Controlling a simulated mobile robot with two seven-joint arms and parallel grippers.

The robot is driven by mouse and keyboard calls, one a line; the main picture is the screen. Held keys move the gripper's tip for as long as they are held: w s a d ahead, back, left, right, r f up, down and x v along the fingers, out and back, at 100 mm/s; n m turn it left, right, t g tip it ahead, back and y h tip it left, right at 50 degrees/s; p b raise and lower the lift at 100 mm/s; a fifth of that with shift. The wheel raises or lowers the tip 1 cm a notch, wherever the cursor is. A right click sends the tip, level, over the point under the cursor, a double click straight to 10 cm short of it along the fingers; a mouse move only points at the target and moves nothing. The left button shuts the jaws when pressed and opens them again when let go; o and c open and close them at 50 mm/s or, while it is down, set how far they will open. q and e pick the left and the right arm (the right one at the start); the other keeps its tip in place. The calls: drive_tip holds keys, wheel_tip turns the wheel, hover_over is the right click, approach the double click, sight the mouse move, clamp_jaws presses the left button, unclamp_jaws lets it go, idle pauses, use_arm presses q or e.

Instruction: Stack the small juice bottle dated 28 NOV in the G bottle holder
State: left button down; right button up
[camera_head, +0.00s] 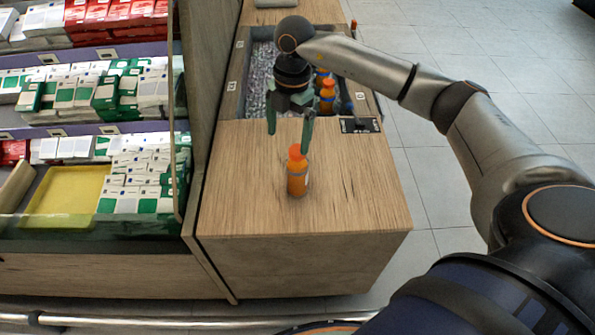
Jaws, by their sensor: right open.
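A small orange juice bottle (297,176) with an orange cap stands upright on the wooden counter (245,205). Its label date is too small to read. My right gripper (290,135) points down just above and behind the bottle cap, with its green fingers apart and nothing held between them. Whether the fingers touch the bottle cannot be told. More orange bottles (327,97) stand in the sunken holder behind, partly hidden by my right arm. No letter G is readable. My left gripper is not in view.
A sunken bin of clear ice-like pieces (262,80) lies behind the counter top. A small dark plate (360,125) sits at the right edge. A wooden partition and shelves of boxes (90,90) stand left. The counter front is clear.

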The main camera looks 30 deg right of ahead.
sight(298, 147)
drive_tip(key=shift+w+d+r+m+h, duration=0.1)
drive_tip(key=shift+d+r+m+h, duration=0.1)
drive_tip(key=shift+d, duration=0.35)
drive_tip(key=shift+w+d+r+m+h, duration=0.1)
drive_tip(key=shift+d+r+m+h, duration=0.1)
drive_tip(key=shift+d, duration=0.35)
drive_tip(key=shift+d+f, duration=0.25)
drive_tip(key=shift+d, duration=0.05)
wheel_tip(298, 147, down, 6)
drive_tip(key=shift+f, duration=0.1)
drive_tip(key=shift+s+a+f+p, duration=0.1)
drive_tip(key=shift+f+p, duration=0.05)
drive_tip(key=shift+f, duration=0.75)
drive_tip(key=shift+s+a+f+p, duration=0.1)
drive_tip(key=shift+s+f+p, duration=0.1)
drive_tip(key=shift+f, duration=0.7)
drive_tip(key=shift+s+a+f+p, duration=0.1)
drive_tip(key=shift+f+p, duration=0.05)
drive_tip(key=shift+f, duration=0.75)
drive_tip(key=shift+c, duration=0.2)
drive_tip(key=shift+w, duration=0.1)
clamp_jaws()
